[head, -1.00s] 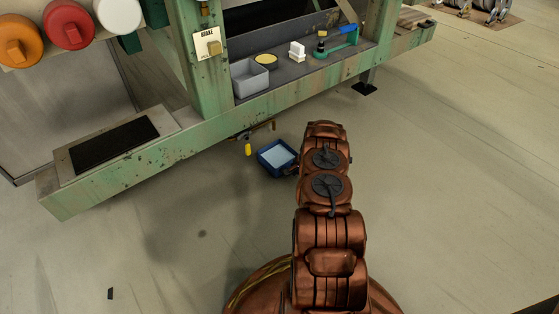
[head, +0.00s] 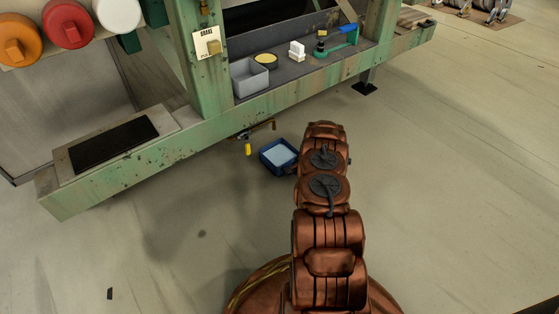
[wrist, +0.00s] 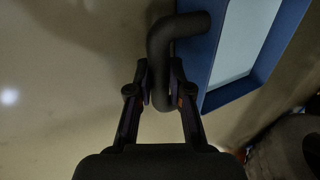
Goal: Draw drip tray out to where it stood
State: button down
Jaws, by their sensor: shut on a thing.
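The drip tray is a blue rectangular tray (head: 266,161) with a pale inside. In the head view it sits low by the floor, just out from the green bench frame and left of my arm. In the wrist view the tray (wrist: 258,84) fills the upper right, with a thick dark bent handle (wrist: 160,50) on its near side. My gripper (wrist: 161,92) is shut on that handle, one finger on each side. In the head view my gripper is hidden behind my copper-coloured arm.
A yellow-handled valve (head: 248,148) hangs under the green frame beam (head: 150,160), close to the tray's left. A grey bin (head: 250,80) and small items stand on the shelf above. A frame foot (head: 364,89) stands behind right. The floor in front is clear.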

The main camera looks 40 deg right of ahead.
jog(key=shift+s+r+p, duration=0.2)
jog(key=shift+s+p, duration=0.25)
jog(key=shift+p, duration=0.05)
jog(key=s+p, duration=0.3)
jog(key=shift+s+r, duration=0.1)
jog(key=shift+s, duration=0.25)
jog(key=s+p, duration=0.2)
jog(key=p, duration=0.2)
jog(key=shift+s+p, duration=1.15)
jog(key=shift+p, duration=0.55)
jog(key=shift+s, duration=0.15)
